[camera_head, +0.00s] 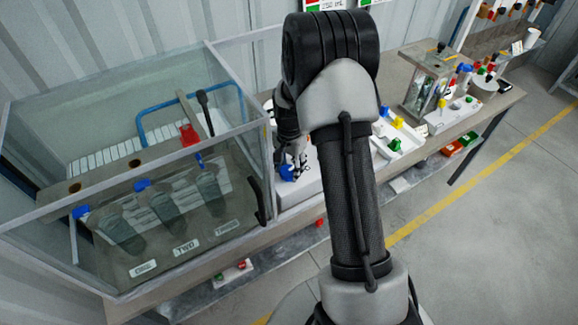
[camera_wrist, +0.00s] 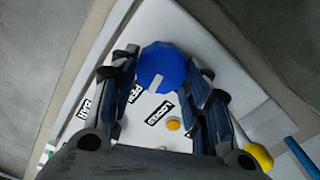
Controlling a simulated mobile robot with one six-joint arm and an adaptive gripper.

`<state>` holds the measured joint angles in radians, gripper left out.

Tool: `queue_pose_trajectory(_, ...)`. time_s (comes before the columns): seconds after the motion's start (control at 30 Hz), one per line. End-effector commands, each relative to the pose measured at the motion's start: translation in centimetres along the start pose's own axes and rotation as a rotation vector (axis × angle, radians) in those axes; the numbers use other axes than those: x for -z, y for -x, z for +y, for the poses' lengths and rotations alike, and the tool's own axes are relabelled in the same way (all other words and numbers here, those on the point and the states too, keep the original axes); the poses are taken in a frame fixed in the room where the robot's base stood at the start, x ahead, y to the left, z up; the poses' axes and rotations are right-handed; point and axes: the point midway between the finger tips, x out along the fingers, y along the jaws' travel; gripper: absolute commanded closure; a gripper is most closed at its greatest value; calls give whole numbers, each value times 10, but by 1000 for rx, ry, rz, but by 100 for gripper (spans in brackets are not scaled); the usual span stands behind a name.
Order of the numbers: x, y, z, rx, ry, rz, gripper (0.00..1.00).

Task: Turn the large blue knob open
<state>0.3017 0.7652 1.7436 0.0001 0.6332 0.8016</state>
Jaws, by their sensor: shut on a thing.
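The large blue knob (camera_wrist: 162,62) sits on a white panel (camera_wrist: 160,25) in the wrist view. A pale pointer mark on the knob faces down and slightly left in that view. In the head view the blue knob (camera_head: 288,173) shows at the front of a white box, just below my gripper (camera_head: 292,155). My arm hides part of that box.
A glass tank (camera_head: 150,215) with pumps stands close at the left. More white devices (camera_head: 395,135) stand along the bench to the right.

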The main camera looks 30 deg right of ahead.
Motion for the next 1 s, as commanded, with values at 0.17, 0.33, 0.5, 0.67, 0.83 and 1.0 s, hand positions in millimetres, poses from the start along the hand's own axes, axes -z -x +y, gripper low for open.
queue_pose_trajectory(0.17,0,0,0,1,-109,1,80)
queue_pose_trajectory(0.33,0,0,1,1,-178,1,80)
queue_pose_trajectory(0.5,0,0,1,2,-214,1,80)
queue_pose_trajectory(0.67,0,0,1,2,-226,1,80)
queue_pose_trajectory(0.83,0,0,1,2,-227,1,80)
queue_pose_trajectory(1.0,0,0,1,2,-227,1,55)
